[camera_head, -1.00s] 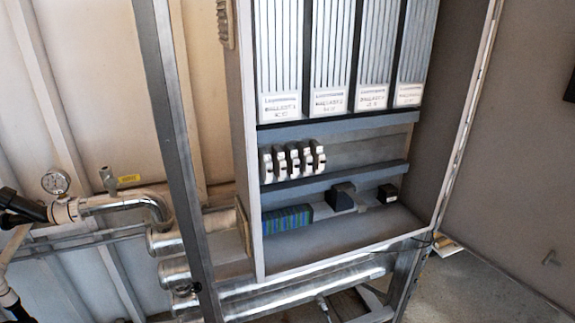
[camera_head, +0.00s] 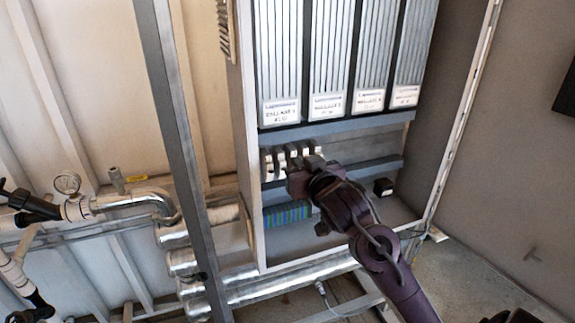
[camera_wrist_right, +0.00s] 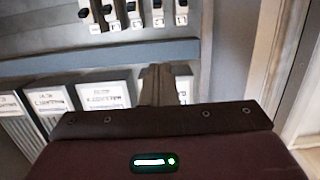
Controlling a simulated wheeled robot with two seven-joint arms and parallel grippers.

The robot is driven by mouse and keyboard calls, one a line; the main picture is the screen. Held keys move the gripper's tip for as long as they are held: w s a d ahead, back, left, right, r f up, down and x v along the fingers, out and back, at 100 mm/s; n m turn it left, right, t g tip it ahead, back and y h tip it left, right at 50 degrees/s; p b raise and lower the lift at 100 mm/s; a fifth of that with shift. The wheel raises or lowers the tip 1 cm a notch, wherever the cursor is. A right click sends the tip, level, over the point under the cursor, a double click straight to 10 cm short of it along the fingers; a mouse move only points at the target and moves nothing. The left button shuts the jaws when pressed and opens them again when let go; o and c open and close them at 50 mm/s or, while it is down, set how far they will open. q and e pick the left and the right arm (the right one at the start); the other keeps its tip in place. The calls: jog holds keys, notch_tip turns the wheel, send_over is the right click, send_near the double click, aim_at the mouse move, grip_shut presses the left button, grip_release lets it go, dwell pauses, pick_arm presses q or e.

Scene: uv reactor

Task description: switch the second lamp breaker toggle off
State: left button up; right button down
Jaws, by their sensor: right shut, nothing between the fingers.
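A row of several white breakers (camera_head: 279,161) sits on a rail in the open cabinet, below the tall ballasts. They show at the top of the right wrist view (camera_wrist_right: 133,14), each with a small black toggle. I cannot tell which one is the second lamp breaker. My right gripper (camera_head: 297,180) reaches in from the lower right and hides the lower right part of the row. In the right wrist view its fingers (camera_wrist_right: 167,86) are together and empty, over the ballast side of the rail. They look apart from the breakers; contact cannot be judged. My left gripper is not in view.
Several ballasts (camera_head: 328,106) with white labels stand above the breakers. A blue-green terminal block (camera_head: 287,214) and a small black block (camera_head: 383,187) sit below. The cabinet's side walls bound the space. A grey post (camera_head: 178,120) and pipes are at the left.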

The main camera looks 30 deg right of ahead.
jog(key=shift+w, duration=0.1)
jog(key=p, duration=0.4)
send_over(285, 168)
jog(key=shift+w+d+f, duration=0.1)
jog(key=shift+w+f, duration=0.15)
jog(key=shift+f, duration=0.5)
jog(key=s+f, duration=0.1)
jog(key=f+p, duration=0.1)
jog(key=shift+s+a+f, duration=0.2)
jog(key=shift+s+f, duration=0.2)
jog(key=shift+s+f+p, duration=0.25)
jog(key=shift+f+p, duration=0.05)
jog(key=shift+f, duration=0.05)
jog(key=shift+w+f, duration=0.1)
